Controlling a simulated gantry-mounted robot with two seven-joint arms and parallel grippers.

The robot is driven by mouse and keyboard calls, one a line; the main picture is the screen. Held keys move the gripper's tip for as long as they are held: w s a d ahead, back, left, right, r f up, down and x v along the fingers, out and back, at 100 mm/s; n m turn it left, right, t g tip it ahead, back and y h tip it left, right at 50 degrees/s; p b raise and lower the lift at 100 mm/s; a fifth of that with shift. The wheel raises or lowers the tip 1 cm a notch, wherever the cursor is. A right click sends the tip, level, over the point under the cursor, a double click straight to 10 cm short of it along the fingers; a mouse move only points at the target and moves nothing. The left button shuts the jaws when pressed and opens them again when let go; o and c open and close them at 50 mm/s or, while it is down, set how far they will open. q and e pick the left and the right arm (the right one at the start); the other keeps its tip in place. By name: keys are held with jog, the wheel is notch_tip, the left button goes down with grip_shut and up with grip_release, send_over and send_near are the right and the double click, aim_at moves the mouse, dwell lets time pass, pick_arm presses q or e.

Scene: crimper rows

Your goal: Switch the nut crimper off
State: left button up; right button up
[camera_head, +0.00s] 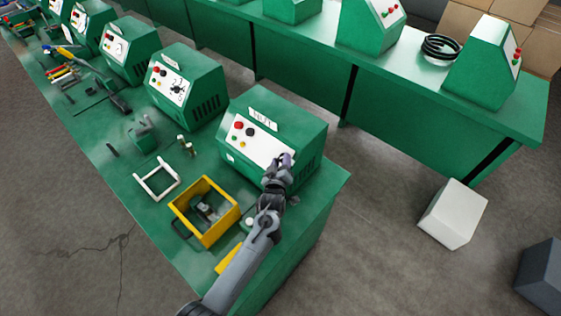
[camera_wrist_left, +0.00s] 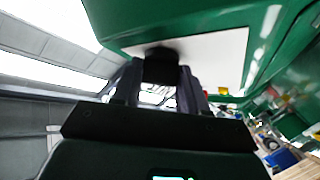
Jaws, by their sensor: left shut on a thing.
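A green crimper machine (camera_head: 283,112) stands at the near end of the long green bench. My left gripper (camera_head: 283,165) is at the panel's right end, covering that part. In the left wrist view, its two dark fingers are shut on a black knob (camera_wrist_left: 160,67) that stands out from the white panel (camera_wrist_left: 205,50). The knob's pointer and setting cannot be seen. My right gripper is in neither view.
A yellow bin (camera_head: 190,236) and a white frame (camera_head: 157,180) lie on the bench in front of the machine. More green machines (camera_head: 187,84) stand in a row to the left. A second green bench (camera_head: 420,75) runs behind. A white box (camera_head: 452,214) is on the floor.

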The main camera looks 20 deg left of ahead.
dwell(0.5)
pick_arm(q)
jog(key=o, duration=1.1)
jog(key=shift+c, duration=0.2)
